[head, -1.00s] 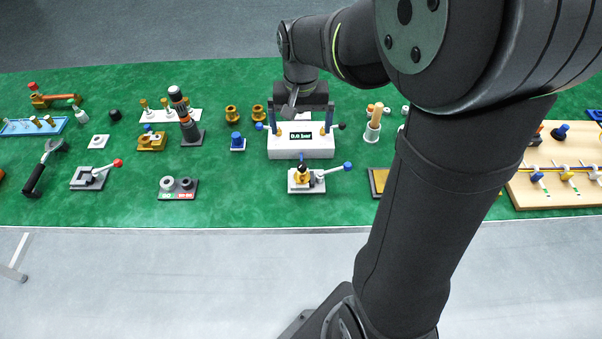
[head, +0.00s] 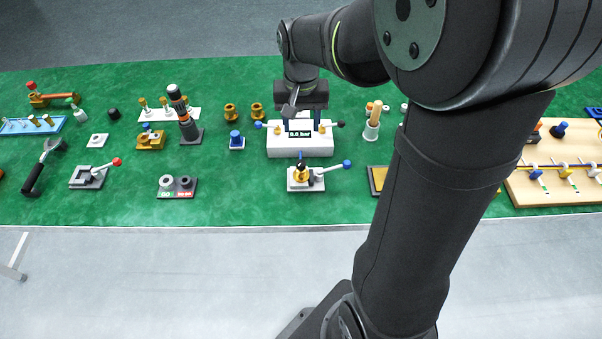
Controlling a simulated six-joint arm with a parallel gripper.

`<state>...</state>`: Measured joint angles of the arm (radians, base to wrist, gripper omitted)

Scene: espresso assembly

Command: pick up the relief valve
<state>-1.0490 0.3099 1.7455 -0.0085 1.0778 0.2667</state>
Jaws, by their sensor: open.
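My gripper (head: 301,107) is over the back of a white test block (head: 300,147) near the table's middle, with its dark hand facing down. Its fingertips are small and partly lost against the dark display. The block carries a dark display (head: 299,128) with a pressure reading in bar and small levers with blue and dark knobs at its sides. A brass part with a black top (head: 301,170) sits upright in a grey clamp fixture (head: 304,187) in front of the block, apart from my gripper. I cannot tell for sure which part is the relief valve.
The clamp's blue-knobbed lever (head: 347,164) sticks out right. Two brass pieces (head: 230,112) and a blue part (head: 235,137) stand left of the block. A white cup with a tan handle (head: 373,122) stands right. My arm hides part of the table's right side. Green mat is free between items.

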